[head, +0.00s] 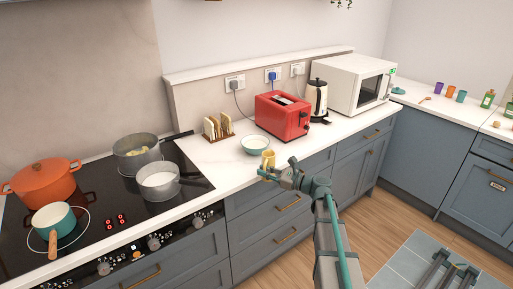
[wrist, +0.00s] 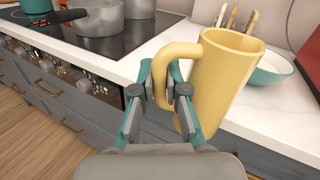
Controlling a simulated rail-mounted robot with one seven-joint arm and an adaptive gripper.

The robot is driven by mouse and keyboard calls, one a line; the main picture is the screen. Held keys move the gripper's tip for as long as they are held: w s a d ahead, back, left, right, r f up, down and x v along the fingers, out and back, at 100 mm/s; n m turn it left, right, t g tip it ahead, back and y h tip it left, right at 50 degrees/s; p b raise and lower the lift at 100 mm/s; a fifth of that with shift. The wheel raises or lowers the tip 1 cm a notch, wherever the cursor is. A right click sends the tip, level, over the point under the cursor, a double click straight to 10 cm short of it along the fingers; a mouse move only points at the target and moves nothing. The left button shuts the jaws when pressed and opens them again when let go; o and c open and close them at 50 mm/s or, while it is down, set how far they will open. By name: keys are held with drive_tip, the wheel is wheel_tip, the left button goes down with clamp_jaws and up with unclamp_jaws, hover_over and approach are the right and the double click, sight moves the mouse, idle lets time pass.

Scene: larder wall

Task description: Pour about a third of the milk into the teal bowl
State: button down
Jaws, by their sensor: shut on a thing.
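A yellow jug (head: 268,158) with a handle is held at the counter's front edge. In the wrist view the jug (wrist: 225,85) looks close to upright, slightly tilted. My gripper (head: 274,172) is shut on the jug's handle, as the wrist view shows (wrist: 160,90). The milk inside the jug cannot be seen. The teal bowl (head: 256,146), white inside, stands on the white counter just behind the jug. In the wrist view the bowl (wrist: 270,76) is partly hidden behind the jug. The bowl looks empty, though its inside is only partly visible.
A toast rack (head: 217,128) and red toaster (head: 283,117) stand behind the bowl. A black hob (head: 100,210) with several pots lies left. A kettle (head: 316,98) and microwave (head: 350,84) stand right. The counter (head: 215,165) left of the bowl is clear.

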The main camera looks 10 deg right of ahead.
drive_tip(key=shift+n+g+y, duration=0.5)
drive_tip(key=shift+n+g, duration=0.1)
drive_tip(key=shift+g, duration=0.2)
drive_tip(key=w+a+b, duration=0.1)
drive_tip(key=w+a, duration=0.2)
drive_tip(key=w, duration=0.1)
drive_tip(key=w+a+b, duration=0.2)
drive_tip(key=w+a, duration=0.1)
drive_tip(key=w, duration=0.1)
drive_tip(key=w+a+b, duration=0.1)
drive_tip(key=w+a, duration=0.3)
drive_tip(key=w, duration=0.1)
drive_tip(key=shift+b, duration=0.3)
drive_tip(key=shift+w+a+r, duration=0.15)
drive_tip(key=shift+w+a, duration=0.2)
drive_tip(key=shift+a, duration=0.1)
